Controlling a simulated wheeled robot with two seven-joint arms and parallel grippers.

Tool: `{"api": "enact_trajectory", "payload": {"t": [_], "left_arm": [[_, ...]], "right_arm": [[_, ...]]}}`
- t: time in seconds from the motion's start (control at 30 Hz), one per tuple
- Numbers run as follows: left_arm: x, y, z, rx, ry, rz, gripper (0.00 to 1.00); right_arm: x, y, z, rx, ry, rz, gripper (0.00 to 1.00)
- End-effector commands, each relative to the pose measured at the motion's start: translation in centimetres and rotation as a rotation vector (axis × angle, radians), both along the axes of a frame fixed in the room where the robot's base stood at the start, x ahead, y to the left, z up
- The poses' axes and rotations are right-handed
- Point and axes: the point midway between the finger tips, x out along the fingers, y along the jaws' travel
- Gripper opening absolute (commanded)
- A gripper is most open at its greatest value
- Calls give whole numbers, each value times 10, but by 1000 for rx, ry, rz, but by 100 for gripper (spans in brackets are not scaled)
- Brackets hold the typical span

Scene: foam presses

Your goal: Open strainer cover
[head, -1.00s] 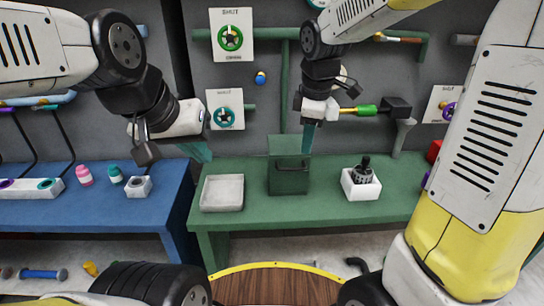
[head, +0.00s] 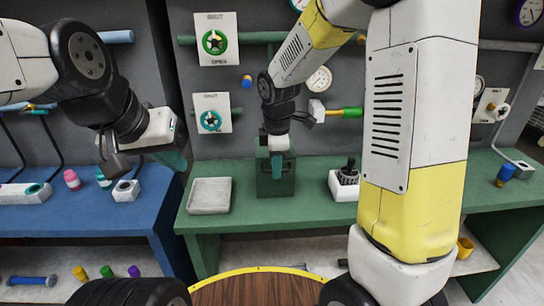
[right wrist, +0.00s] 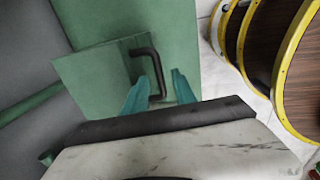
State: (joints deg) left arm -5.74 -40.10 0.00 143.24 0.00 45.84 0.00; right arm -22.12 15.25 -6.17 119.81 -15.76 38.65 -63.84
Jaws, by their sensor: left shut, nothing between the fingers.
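The strainer is a green box (head: 262,184) on the green bench in the head view. Its cover (right wrist: 100,75) shows in the right wrist view as a flat green plate with a dark bar handle (right wrist: 158,68). My right gripper (head: 277,168) is in front of the box in the head view and hides part of it. In the right wrist view its teal fingers (right wrist: 160,90) are apart, one on each side of the handle's lower part; contact cannot be told. My left gripper (head: 176,160) is shut and empty, above the blue bench's right edge.
A grey tray (head: 209,196) stands left of the strainer on the green bench (head: 310,205). Valve panels (head: 217,40) hang on the wall behind.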

Motion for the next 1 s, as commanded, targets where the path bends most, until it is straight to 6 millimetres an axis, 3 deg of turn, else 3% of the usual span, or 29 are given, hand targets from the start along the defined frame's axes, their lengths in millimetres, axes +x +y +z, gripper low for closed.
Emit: {"api": "enact_trajectory", "payload": {"t": [0.17, 0.3, 0.33, 1.0], "left_arm": [[0, 0, 0, 0, 0, 0, 0], [0, 0, 0, 0, 0, 0, 0], [0, 0, 0, 0, 0, 0, 0], [0, 0, 0, 0, 0, 0, 0]], "right_arm": [[0, 0, 0, 0, 0, 0, 31], [0, 0, 0, 0, 0, -1, 3], [0, 0, 0, 0, 0, -1, 0], [0, 0, 1, 1, -1, -1, 0]]}}
